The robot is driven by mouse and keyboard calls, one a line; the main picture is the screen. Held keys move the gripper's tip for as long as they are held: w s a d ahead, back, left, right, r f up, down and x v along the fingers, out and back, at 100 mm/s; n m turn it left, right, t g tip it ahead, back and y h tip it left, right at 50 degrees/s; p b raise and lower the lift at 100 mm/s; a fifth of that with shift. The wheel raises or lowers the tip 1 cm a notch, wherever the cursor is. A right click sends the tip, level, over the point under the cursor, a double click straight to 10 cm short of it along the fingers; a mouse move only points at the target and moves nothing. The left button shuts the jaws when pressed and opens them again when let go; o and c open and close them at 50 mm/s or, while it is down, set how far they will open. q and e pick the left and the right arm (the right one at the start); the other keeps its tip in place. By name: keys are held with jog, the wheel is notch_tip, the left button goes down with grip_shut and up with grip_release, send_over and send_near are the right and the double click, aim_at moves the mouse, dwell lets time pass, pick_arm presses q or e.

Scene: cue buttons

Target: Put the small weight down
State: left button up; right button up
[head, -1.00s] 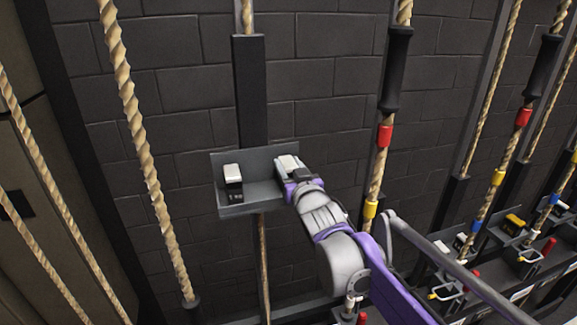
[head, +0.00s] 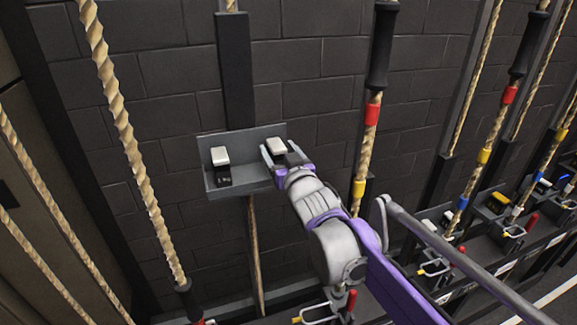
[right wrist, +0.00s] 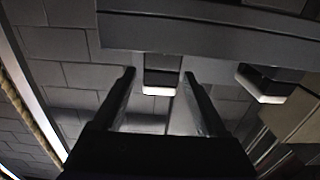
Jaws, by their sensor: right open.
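Two small black weights with pale tops stand upright on a grey shelf (head: 238,187) on the wall. One weight (head: 277,147) is at the shelf's right end and the other weight (head: 221,168) at its left. My right gripper (head: 281,156) is open at the right-end weight, a finger to either side of it. In the right wrist view this weight (right wrist: 162,76) shows between the spread fingertips (right wrist: 158,76), with gaps beside it. The other weight (right wrist: 268,84) shows to the right there. My left gripper is not in view.
A thick rope (head: 125,130) hangs left of the shelf. Another rope (head: 366,145) with red and yellow bands hangs to the right of my gripper. A rail with levers and blocks (head: 500,240) runs along the lower right. A dark brick wall is behind.

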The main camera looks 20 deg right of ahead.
jog(key=s, duration=1)
jog(key=s+f+g, duration=0.6)
jog(key=s+f, duration=0.6)
jog(key=f, duration=0.3)
jog(key=s+f+g, duration=0.6)
jog(key=s+f, duration=0.5)
jog(key=f, duration=0.5)
jog(key=shift+s+d+f+g+h, duration=0.15)
jog(key=shift+s+g+h, duration=0.15)
jog(key=shift+s, duration=0.1)
jog(key=shift+s, duration=0.2)
